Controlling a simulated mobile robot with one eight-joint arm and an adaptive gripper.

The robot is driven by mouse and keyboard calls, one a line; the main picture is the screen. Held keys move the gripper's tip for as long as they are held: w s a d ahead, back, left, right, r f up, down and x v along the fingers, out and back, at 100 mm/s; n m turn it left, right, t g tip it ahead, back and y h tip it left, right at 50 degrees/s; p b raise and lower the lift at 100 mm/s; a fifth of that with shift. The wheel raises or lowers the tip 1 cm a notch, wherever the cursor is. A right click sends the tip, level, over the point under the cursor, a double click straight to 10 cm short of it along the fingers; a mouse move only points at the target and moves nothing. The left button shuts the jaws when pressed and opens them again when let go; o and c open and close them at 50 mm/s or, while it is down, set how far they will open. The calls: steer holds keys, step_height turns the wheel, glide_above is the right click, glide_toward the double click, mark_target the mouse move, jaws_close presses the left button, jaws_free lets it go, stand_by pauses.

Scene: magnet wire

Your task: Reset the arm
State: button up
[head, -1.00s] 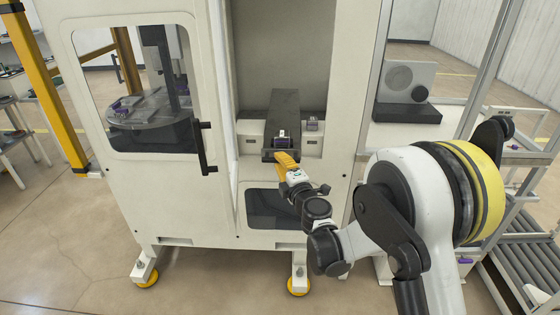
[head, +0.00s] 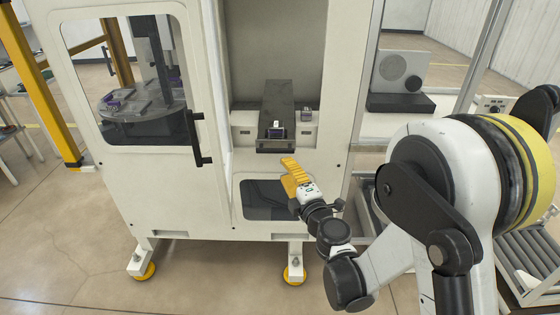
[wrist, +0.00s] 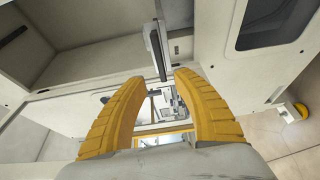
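My gripper (head: 290,172) has yellow fingers and hangs in front of the white machine (head: 200,220), below and a little right of the end of the dark slide in its open bay. In the wrist view my gripper (wrist: 160,80) shows its two yellow fingers spread apart with nothing between them. My arm runs from the right side of the head view down to the gripper.
The dark slide (head: 280,105) carries a small part (head: 276,131) at its front end. A small grey block (head: 306,114) sits to its right. A door with a black handle (head: 197,138) is at the left. A roller conveyor (head: 525,260) stands at right. Open floor lies at lower left.

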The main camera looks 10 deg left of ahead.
steer(key=shift+v, duration=0.8)
steer(key=w+d+r+m+t+h, duration=0.25)
steer(key=d+r+m+h, duration=0.6)
steer(key=d, duration=0.75)
steer(key=s+d+r+m+g+h, duration=0.1)
steer(key=s+d+m+h, duration=0.15)
steer(key=d+m, duration=0.3)
steer(key=s+d+r+m+g+h, duration=0.1)
steer(key=s+d+r+m+g, duration=0.2)
steer(key=d, duration=0.4)
steer(key=s+d+f+m+g, duration=0.2)
steer(key=s+f+m+g, duration=0.1)
steer(key=s, duration=0.8)
steer(key=s+d+f+m+g+y, duration=0.1)
steer(key=s+f+m, duration=0.4)
steer(key=s, duration=0.6)
steer(key=shift+s+d+f+g, duration=0.4)
steer(key=shift+d+g, duration=0.15)
steer(key=shift+g, duration=0.5)
